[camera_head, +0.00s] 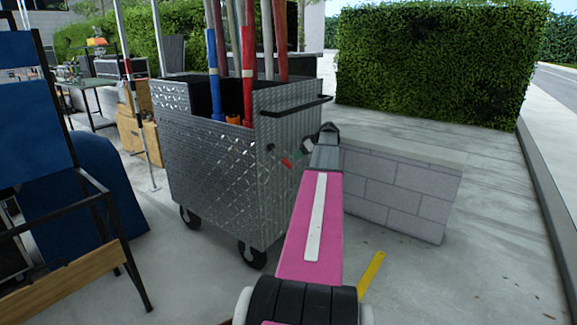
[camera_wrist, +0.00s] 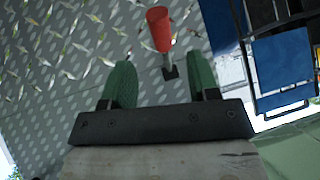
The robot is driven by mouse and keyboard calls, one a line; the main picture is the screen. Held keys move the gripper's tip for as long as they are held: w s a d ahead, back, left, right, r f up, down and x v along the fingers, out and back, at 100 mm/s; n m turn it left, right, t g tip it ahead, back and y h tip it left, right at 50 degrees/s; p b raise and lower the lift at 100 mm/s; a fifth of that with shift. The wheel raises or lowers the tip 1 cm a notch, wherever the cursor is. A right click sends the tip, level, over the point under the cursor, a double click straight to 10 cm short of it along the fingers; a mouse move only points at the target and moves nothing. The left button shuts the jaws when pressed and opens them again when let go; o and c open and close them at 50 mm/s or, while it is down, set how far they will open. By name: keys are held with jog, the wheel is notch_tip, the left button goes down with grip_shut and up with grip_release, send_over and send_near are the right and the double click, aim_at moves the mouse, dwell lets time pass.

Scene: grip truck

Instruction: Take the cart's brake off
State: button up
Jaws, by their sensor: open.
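The cart (camera_head: 215,140) is a box of silver diamond plate on dark casters, with a black push bar (camera_head: 295,105) on its right end. A small lever with a red handle (camera_head: 286,163) sticks out from that end. In the wrist view the red handle (camera_wrist: 159,28) stands on a short metal stem with a dark foot. My gripper (camera_wrist: 162,78) is open and empty, its two green fingers apart. The lever appears ahead of them, in line with the gap; I cannot tell how far. In the head view my arm's end (camera_head: 325,152) is right of the lever, its fingers mostly hidden.
Red, blue and grey poles (camera_head: 248,70) stand in the cart. A low block wall (camera_head: 400,190) is close behind my arm on the right. A blue folding chair (camera_head: 35,110) and a black frame stand at left. Paved floor is open at far right.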

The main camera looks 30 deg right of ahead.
aim_at(288, 163)
jog(key=x, duration=0.9)
grip_shut()
